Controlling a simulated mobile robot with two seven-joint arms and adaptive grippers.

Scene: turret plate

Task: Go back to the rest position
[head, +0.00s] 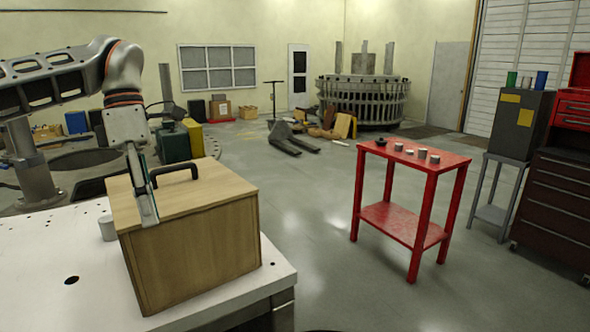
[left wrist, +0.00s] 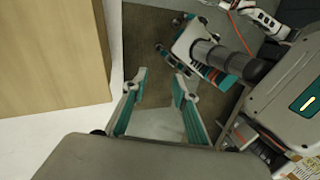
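My left gripper (head: 149,218) hangs with its fingers down at the near left corner of the wooden box in the head view. In the left wrist view its two teal-lined fingers (left wrist: 160,82) stand apart with nothing between them. The box lies to the left of the fingers there, with a gap between. My left arm is stretched forward from the left, its elbow raised over the table.
The wooden box (head: 205,245) with a black handle (head: 176,172) stands on the white table (head: 60,270), beside a small grey cylinder (head: 107,228). A red stand (head: 425,170) with small metal parts is to the right. The floor between (head: 310,240) is clear.

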